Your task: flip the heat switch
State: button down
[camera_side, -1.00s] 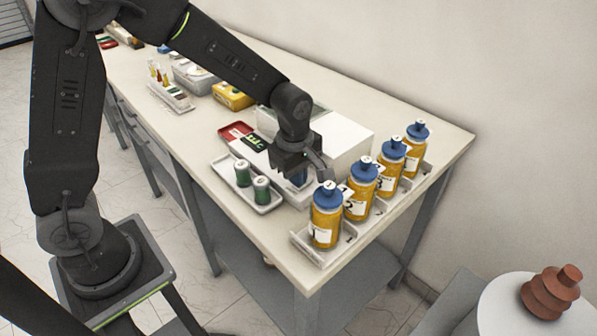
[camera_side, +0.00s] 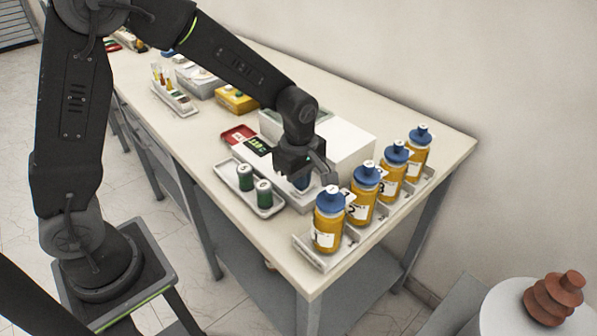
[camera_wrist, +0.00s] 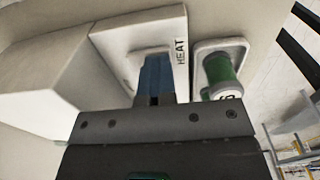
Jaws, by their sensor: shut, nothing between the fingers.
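A white device (camera_side: 345,143) stands on the table below my gripper (camera_side: 302,180). In the wrist view, the HEAT label (camera_wrist: 181,50) is printed on its pale panel (camera_wrist: 112,38). A blue part (camera_wrist: 156,73) lies beside the label, in line with my gripper (camera_wrist: 155,98), which is shut with nothing held. Blue also shows under the gripper in the side view (camera_side: 303,183). I cannot tell whether this blue is the switch or part of the fingers, nor whether they touch. The switch position is not readable.
Two green cylinders (camera_side: 245,177) stand in a white tray (camera_side: 229,181) left of the gripper. Several yellow bottles with blue caps (camera_side: 329,222) stand in a rack (camera_side: 302,246) close on the right. A red item (camera_side: 238,134) and yellow box (camera_side: 237,99) lie behind.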

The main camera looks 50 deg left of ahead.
jog(key=shift+w, duration=0.55)
notch_tip(320, 180, up, 14)
jog(key=s, duration=0.2)
jog(key=s+a+r+m+t, duration=0.1)
jog(key=s+a+m+t, duration=0.1)
jog(key=s+m, duration=0.6)
jog(key=s+a+r+m+t, duration=0.1)
jog(key=s+a+m+t, duration=0.1)
jog(key=s+m, duration=0.7)
jog(key=shift+s+a+m+t, duration=0.15)
jog(key=shift+a+m+t, duration=0.1)
jog(key=shift+m+t, duration=0.3)
